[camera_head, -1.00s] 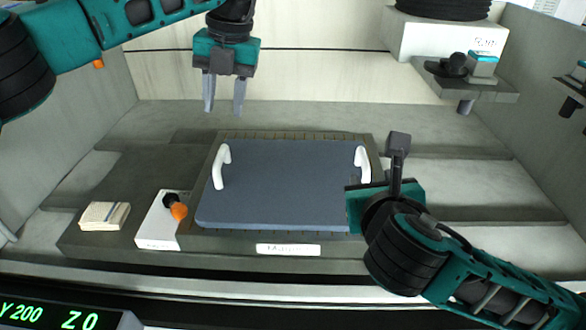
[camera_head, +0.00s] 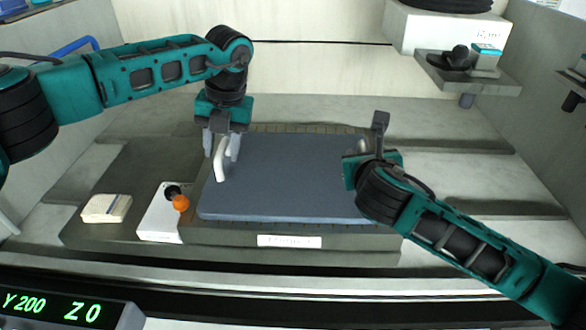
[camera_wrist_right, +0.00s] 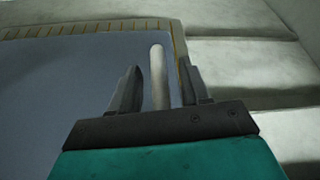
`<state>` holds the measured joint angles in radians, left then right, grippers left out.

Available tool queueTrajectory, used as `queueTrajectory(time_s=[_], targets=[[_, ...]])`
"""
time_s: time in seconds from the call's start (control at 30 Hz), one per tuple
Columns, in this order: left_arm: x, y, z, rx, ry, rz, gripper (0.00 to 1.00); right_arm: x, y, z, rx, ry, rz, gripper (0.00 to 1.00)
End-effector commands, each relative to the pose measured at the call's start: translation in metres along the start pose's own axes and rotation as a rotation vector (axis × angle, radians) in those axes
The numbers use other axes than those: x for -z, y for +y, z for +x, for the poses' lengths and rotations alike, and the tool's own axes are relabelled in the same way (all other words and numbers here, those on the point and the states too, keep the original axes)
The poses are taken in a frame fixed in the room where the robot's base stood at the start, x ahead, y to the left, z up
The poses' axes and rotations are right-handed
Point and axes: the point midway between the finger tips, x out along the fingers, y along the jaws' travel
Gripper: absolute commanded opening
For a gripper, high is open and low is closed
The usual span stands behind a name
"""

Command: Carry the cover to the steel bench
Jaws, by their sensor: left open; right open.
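The cover is a flat blue-grey slab (camera_head: 285,180) lying on the dark slotted table, with a white handle near each end. Its left handle (camera_head: 220,163) stands between the fingers of my left gripper (camera_head: 221,150), which is open and comes down from above. My right gripper is at the cover's right end, its fingers mostly hidden behind my arm in the head view. In the right wrist view my right gripper (camera_wrist_right: 158,92) is open, with the right handle (camera_wrist_right: 158,75) between its fingers and a gap on both sides. The steel bench cannot be made out.
A white box with an orange-knobbed lever (camera_head: 160,213) and a pale block (camera_head: 106,208) sit left of the cover. A white label (camera_head: 289,241) is on the table's front edge. A grey bracket (camera_head: 470,72) juts out at upper right. A green readout (camera_head: 62,308) is at lower left.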

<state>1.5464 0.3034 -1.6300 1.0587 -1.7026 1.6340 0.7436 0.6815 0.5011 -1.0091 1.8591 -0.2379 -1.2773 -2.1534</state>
Motion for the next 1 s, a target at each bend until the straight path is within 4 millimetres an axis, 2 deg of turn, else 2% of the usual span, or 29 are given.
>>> queueTrajectory(time_s=[0.13,0.47,0.9,1.0], targets=[[0.0002,0.0004,0.0097,0.0,0.002,-0.001,0.42,-0.0004,0.0001,0.0092,0.0,0.0,0.001,0.47],[0.0,0.0006,0.0115,-0.001,0.001,-0.001,0.42,-0.0005,0.0002,0.011,-0.001,-0.001,0.0,0.47],[-0.0001,0.0005,0.011,-0.001,0.0,-0.001,0.01,-0.0001,-0.0001,0.0109,0.0,0.0,0.0,0.05],[-0.0001,0.0005,0.011,-0.001,0.0,-0.001,0.0,-0.0001,-0.0002,0.0109,0.0,0.0,0.0,0.0]])
